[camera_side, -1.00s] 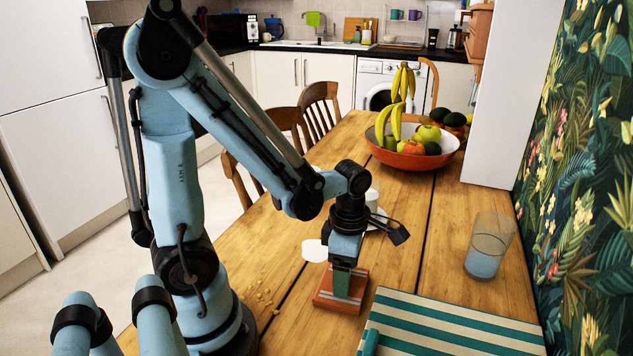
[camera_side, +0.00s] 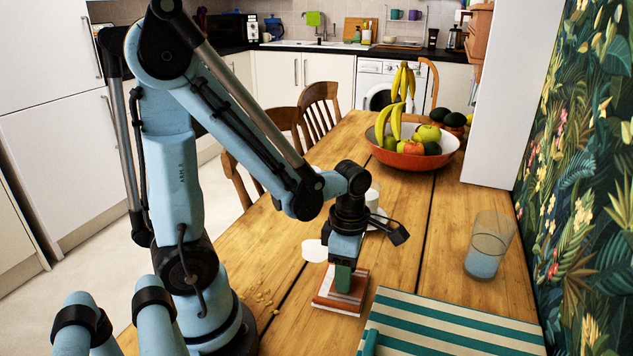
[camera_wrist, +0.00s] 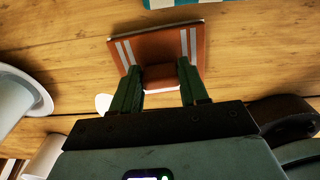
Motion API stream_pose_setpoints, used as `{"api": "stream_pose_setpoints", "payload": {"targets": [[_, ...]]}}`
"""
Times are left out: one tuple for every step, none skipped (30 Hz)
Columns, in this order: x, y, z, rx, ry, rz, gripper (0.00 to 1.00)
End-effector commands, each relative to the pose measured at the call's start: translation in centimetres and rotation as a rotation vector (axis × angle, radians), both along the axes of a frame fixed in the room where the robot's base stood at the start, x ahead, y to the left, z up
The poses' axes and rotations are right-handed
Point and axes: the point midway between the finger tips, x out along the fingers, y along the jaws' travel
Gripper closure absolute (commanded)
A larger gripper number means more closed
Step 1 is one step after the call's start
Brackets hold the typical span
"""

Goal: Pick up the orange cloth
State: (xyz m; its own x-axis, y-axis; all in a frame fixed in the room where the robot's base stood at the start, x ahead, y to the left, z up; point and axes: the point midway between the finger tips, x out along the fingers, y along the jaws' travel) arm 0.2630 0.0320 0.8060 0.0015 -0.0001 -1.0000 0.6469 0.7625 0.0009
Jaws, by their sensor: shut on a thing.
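The orange cloth (camera_side: 326,299) with white stripes is on the wooden table, just left of the teal-striped mat. My gripper (camera_side: 342,287) points straight down onto its middle. I cannot tell whether the cloth's underside is clear of the table. My fingers hide part of the cloth in the side view.
A teal and cream striped mat (camera_side: 455,325) lies close on the right. A glass (camera_side: 489,248) with blue contents stands near the wall. A red fruit bowl (camera_side: 415,160) is farther back.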

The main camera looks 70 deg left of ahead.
Motion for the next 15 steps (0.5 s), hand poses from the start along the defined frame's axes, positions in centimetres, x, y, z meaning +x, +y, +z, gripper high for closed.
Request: {"api": "stream_pose_setpoints", "payload": {"targets": [[0.0, 0.0, 0.1, 0.000, 0.000, 0.000, 0.86], [0.0, 0.0, 0.2, 0.000, 0.000, 0.000, 0.86], [0.0, 0.0, 0.3, 0.000, 0.000, 0.000, 0.86], [0.0, 0.0, 0.4, 0.000, 0.000, 0.000, 0.86], [0.0, 0.0, 0.5, 0.000, 0.000, 0.000, 0.86], [0.0, 0.0, 0.8, 0.000, 0.000, 0.000, 0.86], [0.0, 0.0, 1.0, 0.000, 0.000, 0.000, 0.86], [0.0, 0.0, 1.2, 0.000, 0.000, 0.000, 0.86], [0.0, 0.0, 1.6, 0.001, 0.001, 0.000, 0.86], [-0.1, 0.0, 1.9, 0.001, 0.001, 0.000, 0.86], [-0.1, 0.0, 2.2, 0.000, 0.001, 0.000, 0.86], [0.0, 0.0, 2.8, 0.000, 0.001, 0.000, 0.86], [0.0, 0.0, 3.2, 0.000, 0.001, 0.000, 0.86], [-0.1, 0.0, 3.6, 0.000, 0.001, 0.000, 0.86], [-0.1, 0.0, 4.2, 0.000, 0.001, 0.000, 0.86]]}}
